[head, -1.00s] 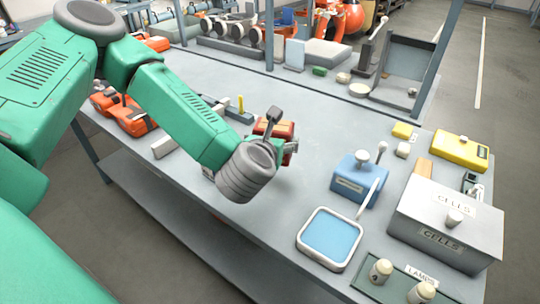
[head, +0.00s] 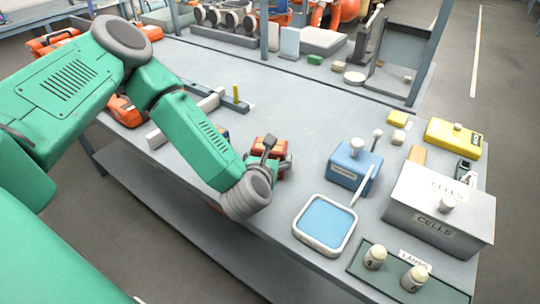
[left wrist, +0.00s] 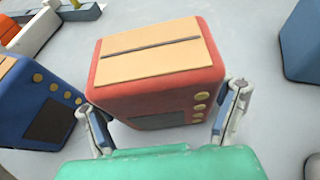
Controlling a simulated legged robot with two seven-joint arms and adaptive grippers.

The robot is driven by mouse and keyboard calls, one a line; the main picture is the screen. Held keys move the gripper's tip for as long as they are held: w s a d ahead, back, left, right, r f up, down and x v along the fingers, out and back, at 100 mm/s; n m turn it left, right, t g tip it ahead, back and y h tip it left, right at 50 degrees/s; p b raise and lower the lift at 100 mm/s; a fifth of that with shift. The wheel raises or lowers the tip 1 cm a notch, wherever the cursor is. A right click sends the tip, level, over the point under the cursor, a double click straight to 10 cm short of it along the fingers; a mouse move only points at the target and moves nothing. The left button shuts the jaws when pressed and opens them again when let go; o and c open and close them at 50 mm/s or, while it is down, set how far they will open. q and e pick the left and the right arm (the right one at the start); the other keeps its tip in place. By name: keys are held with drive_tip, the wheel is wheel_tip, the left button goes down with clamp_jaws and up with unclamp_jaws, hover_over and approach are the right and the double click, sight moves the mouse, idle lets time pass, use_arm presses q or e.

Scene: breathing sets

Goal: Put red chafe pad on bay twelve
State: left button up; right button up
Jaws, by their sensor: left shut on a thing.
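The red chafe pad (left wrist: 160,75), a red block with a tan slotted top, a dark panel and brass studs, sits between the two fingers of my left gripper (left wrist: 168,122) in the left wrist view. In the head view the red pad (head: 268,146) is partly hidden behind my left gripper (head: 277,163), which is shut on it over the grey bench. I cannot tell whether it touches the bench. A similar blue block (left wrist: 35,100) stands just left of it in the wrist view. No bay number is readable. My right gripper is not in view.
A white-rimmed blue tray (head: 325,224), a blue box (head: 352,168) and a grey CELLS box (head: 440,210) stand to the right. A dark rail with a yellow peg (head: 236,93) lies behind my arm. The bench middle (head: 310,105) is clear.

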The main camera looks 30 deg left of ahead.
use_arm(q)
drive_tip(key=o, duration=1.2)
drive_tip(key=shift+f, duration=0.1)
drive_tip(key=o, duration=0.5)
